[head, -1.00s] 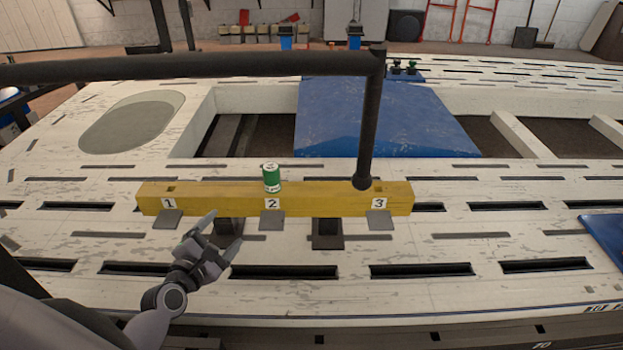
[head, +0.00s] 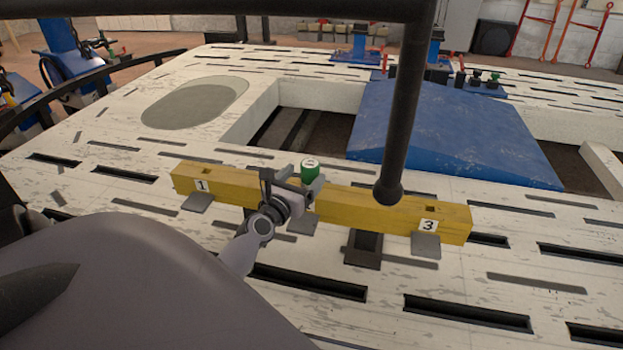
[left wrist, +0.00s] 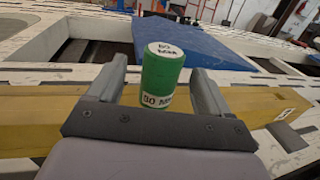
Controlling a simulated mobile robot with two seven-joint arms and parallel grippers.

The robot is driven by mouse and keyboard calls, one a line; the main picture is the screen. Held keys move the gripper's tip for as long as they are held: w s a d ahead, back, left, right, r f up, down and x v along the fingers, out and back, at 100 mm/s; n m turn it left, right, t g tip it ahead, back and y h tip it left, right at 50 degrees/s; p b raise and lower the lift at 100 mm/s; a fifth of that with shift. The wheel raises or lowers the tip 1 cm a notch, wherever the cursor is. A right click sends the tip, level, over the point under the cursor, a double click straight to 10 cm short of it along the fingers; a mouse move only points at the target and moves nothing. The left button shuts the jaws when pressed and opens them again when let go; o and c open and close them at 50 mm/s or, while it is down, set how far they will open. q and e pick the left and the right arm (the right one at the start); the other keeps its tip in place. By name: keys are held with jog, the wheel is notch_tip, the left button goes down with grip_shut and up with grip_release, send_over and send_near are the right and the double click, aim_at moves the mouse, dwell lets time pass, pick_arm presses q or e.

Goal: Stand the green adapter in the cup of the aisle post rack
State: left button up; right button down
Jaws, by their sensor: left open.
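The green adapter (head: 310,172) is a short green cylinder with a white lettered top and a white lettered band at its foot. It stands upright on the yellow beam (head: 345,204), at the middle place. My left gripper (head: 292,184) is open at the near side of the beam, close to the adapter. In the left wrist view the adapter (left wrist: 162,78) shows between the two spread fingers; I cannot tell whether either touches it. My right gripper is out of view. I cannot pick out the aisle post rack or its cup for certain.
A dark pipe (head: 406,110) with a ball end hangs over the beam near label 3 (head: 429,226). A blue sloped block (head: 440,135) lies behind the beam. The pale slotted deck (head: 480,285) has openings. Blue stands (head: 360,45) are at the back.

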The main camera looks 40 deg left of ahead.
pick_arm(q)
jog(key=shift+b+x, duration=0.35)
jog(key=shift+x, duration=1.55)
jog(key=shift+d, duration=0.1)
jog(key=shift+r, duration=0.1)
jog(key=c, duration=1.3)
